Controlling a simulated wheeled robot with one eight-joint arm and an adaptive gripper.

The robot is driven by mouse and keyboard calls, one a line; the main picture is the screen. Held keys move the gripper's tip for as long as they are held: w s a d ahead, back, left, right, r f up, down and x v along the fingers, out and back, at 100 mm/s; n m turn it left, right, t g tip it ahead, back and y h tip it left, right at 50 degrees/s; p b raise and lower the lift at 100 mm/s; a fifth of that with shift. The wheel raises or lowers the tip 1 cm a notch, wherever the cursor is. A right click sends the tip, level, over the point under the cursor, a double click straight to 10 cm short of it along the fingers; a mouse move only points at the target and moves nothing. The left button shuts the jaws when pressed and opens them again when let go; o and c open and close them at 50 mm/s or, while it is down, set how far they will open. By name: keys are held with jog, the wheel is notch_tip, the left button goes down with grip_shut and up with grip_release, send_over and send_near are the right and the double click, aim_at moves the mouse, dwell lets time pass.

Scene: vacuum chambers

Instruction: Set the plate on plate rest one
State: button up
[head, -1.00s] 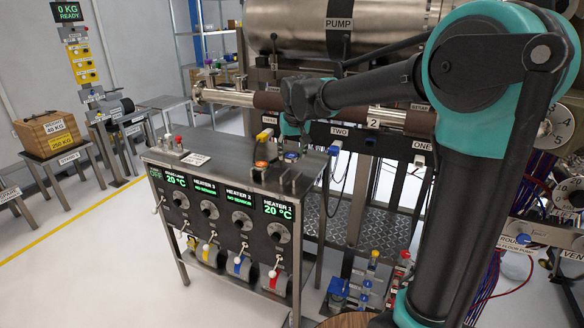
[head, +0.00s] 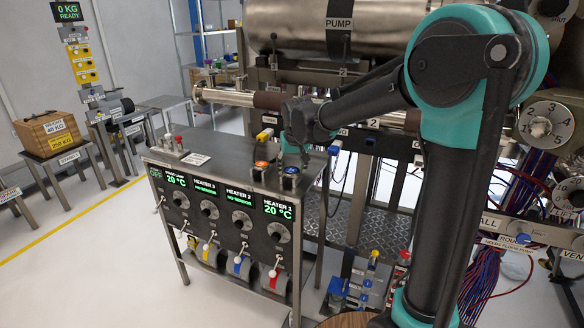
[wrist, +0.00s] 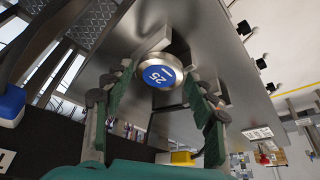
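A round metal plate with a blue face marked 25 (wrist: 160,76) shows in the wrist view, between pale metal blocks on the grey console top. It also shows as a small blue disc in the head view (head: 290,169), near the console's right end. My gripper (wrist: 160,84) is over it, its green-padded fingers spread on either side of the plate near their tips. A narrow gap seems to show on each side. An orange disc (head: 261,165) sits left of the blue one. I cannot read any label for plate rest one.
The heater console (head: 223,177) has dials and levers on its front. Left of the discs lie a white label (head: 196,159) and red-topped switches (head: 180,143). Behind stands the rack with horizontal steel pipes (head: 225,97). Open floor lies left.

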jog(key=shift+o, duration=1)
jog(key=shift+r, duration=0.1)
jog(key=v, duration=1.2)
jog(key=s+d+f+m, duration=0.1)
jog(key=s+d+f, duration=0.2)
jog(key=d+f, duration=0.25)
jog(key=s+d+f, duration=0.3)
jog(key=d+f, duration=0.2)
jog(key=d, duration=0.2)
jog(key=s+d+f+m+h, duration=0.1)
jog(key=s+d+f, duration=1.1)
jog(key=s+f, duration=0.2)
jog(key=shift+s+m, duration=0.4)
jog(key=shift+s, duration=0.6)
jog(key=shift+f, duration=0.1)
jog(key=shift+c, duration=0.3)
